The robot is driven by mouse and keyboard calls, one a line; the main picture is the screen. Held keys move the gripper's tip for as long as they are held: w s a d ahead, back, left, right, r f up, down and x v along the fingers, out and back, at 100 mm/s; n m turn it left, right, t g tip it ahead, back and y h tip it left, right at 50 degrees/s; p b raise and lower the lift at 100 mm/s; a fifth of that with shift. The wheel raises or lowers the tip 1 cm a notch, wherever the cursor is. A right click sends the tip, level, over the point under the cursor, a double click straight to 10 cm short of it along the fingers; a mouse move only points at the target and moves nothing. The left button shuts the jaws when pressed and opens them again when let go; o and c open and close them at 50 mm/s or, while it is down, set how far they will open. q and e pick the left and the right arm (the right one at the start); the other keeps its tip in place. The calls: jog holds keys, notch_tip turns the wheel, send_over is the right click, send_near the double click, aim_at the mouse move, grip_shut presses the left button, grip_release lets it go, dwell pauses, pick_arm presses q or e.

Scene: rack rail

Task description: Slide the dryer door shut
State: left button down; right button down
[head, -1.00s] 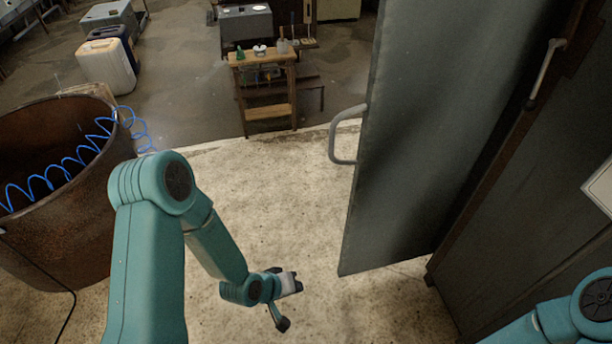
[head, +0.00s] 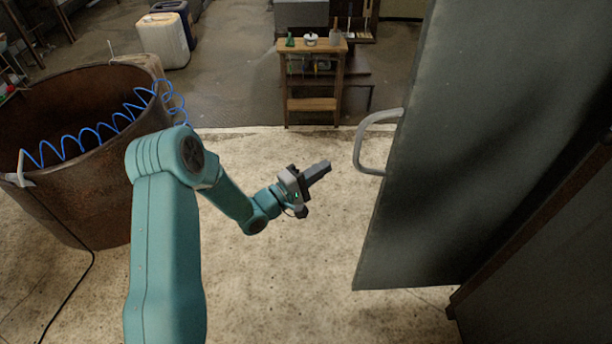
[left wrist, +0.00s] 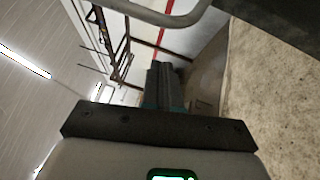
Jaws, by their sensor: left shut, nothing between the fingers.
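The dryer door (head: 470,130) is a large grey panel at the right of the head view, standing apart from the darker wall behind it. Its pale bar handle (head: 362,148) sticks out from its left edge. The handle also crosses the top of the left wrist view (left wrist: 165,14). My left gripper (head: 325,168) is shut and empty, over the pale floor to the left of the handle and a little below it, with a gap between them. In the left wrist view the shut fingers (left wrist: 166,85) point up the picture, below the handle. My right gripper is not in view.
A rusty round tub (head: 95,190) with a coiled blue hose (head: 110,128) stands at the left. A small wooden stand (head: 312,75) with little items is at the back. White and dark canisters (head: 163,42) stand at the back left. The pale floor between is clear.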

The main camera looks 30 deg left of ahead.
pick_arm(q)
jog(key=w+d, duration=0.1)
jog(key=d, duration=0.1)
jog(key=w+d+r+p, duration=0.1)
jog(key=d, duration=0.1)
jog(key=shift+w, duration=0.2)
jog(key=shift+w, duration=0.1)
